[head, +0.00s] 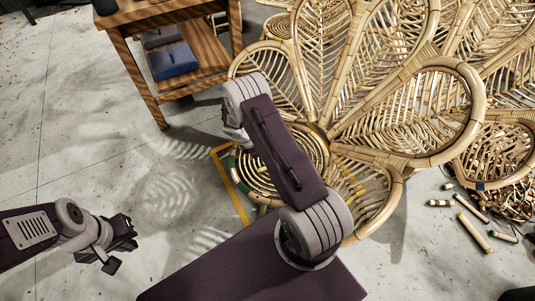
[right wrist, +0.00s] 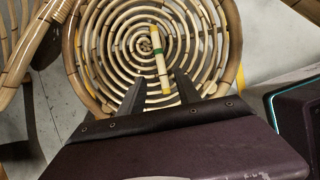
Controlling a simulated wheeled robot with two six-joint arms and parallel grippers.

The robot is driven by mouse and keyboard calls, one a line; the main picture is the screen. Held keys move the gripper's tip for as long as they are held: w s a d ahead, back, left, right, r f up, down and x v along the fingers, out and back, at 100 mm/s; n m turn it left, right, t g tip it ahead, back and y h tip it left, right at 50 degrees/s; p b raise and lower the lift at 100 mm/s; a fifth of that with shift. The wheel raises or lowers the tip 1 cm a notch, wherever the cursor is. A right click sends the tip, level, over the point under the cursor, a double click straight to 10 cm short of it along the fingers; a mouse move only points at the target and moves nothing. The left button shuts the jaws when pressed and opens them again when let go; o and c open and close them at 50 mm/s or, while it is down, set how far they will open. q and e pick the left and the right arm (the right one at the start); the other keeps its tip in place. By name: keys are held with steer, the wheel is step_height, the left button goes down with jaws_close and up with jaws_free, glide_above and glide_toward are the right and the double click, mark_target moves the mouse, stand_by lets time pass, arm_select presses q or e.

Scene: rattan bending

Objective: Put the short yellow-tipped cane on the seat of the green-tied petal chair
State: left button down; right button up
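The short yellow-tipped cane (right wrist: 161,66), pale with a green band, lies against the round spiral seat (right wrist: 105,55) in the right wrist view. My right gripper (right wrist: 158,88) is open above the seat, its fingers on either side of the cane's near end with gaps. The cane does not show in the head view, where my right arm covers part of the seat. The petal chair (head: 300,55) there has a green tie (head: 232,161) on its seat rim (head: 240,186). My left gripper (head: 120,244) is open and empty over the floor.
A second rattan chair with a blue tie (head: 480,186) stands at the right. Several loose cane pieces (head: 474,232) lie on the floor before it. A wooden shelf table (head: 150,85) holding a blue folded item (head: 174,61) stands upper left. Floor around my left gripper is clear.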

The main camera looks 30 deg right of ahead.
steer(key=shift+a+r, duration=0.3)
steer(key=shift+r, duration=0.3)
steer(key=s+a+r+m+t+y, duration=0.1)
steer(key=s+a+r+m+y, duration=0.1)
steer(key=s+a+r+m, duration=0.7)
steer(key=s+a+r+m+t+y, duration=0.1)
steer(key=s+a+r+m+y, duration=0.25)
steer(key=s+r+m, duration=0.65)
steer(key=w+r+n+p, duration=0.2)
steer(key=w+r+p, duration=0.1)
steer(key=r+p, duration=3.8)
steer(key=shift+a+r+h, duration=0.4)
steer(key=shift+r+h, duration=0.05)
steer(key=shift+r, duration=0.45)
